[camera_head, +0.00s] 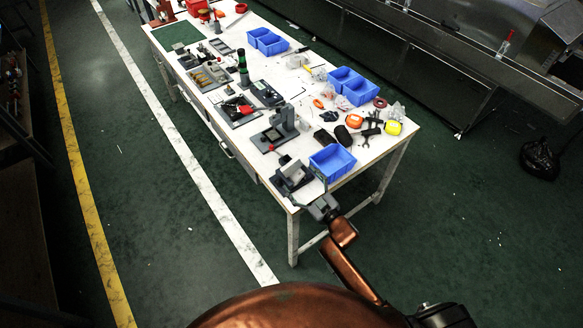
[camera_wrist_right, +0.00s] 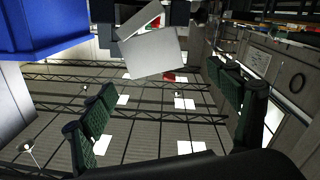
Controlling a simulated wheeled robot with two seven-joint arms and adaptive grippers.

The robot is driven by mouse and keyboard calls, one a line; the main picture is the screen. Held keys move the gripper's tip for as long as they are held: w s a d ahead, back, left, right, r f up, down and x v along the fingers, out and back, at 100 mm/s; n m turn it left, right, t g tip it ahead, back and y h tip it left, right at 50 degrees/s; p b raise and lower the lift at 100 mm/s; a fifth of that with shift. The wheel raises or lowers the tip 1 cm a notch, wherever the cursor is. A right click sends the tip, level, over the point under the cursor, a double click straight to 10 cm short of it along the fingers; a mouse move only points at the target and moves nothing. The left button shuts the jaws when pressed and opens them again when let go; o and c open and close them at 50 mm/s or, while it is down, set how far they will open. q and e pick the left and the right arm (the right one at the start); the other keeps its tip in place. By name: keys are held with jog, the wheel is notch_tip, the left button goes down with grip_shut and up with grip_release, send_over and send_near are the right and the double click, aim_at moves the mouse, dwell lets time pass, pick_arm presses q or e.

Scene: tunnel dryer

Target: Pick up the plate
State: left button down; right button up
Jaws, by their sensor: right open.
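A small light grey plate (camera_head: 293,170) sits tilted on a dark fixture (camera_head: 283,184) at the near corner of the white worktable. My right gripper (camera_head: 314,192) is at that corner, just right of and nearer than the plate. The fingers look apart. I cannot tell whether they touch the plate. My left gripper is not in view.
A blue bin (camera_head: 332,161) stands close beside the gripper; it also fills the upper left of the wrist view (camera_wrist_right: 45,25). A grey stand fixture (camera_head: 277,130) is behind the plate. Tools and more blue bins (camera_head: 361,91) crowd the table (camera_head: 345,199).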

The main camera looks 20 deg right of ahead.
aim_at(291, 166)
jog(key=x, duration=0.7)
jog(key=shift+w+d+r+b, duration=0.15)
jog(key=shift+w+d+b, duration=0.05)
jog(key=shift+w+b, duration=0.1)
jog(key=shift+c, duration=0.5)
jog(key=c, duration=1.3)
jog(key=shift+r, duration=0.1)
jog(key=shift+c, duration=0.2)
jog(key=shift+r, duration=0.1)
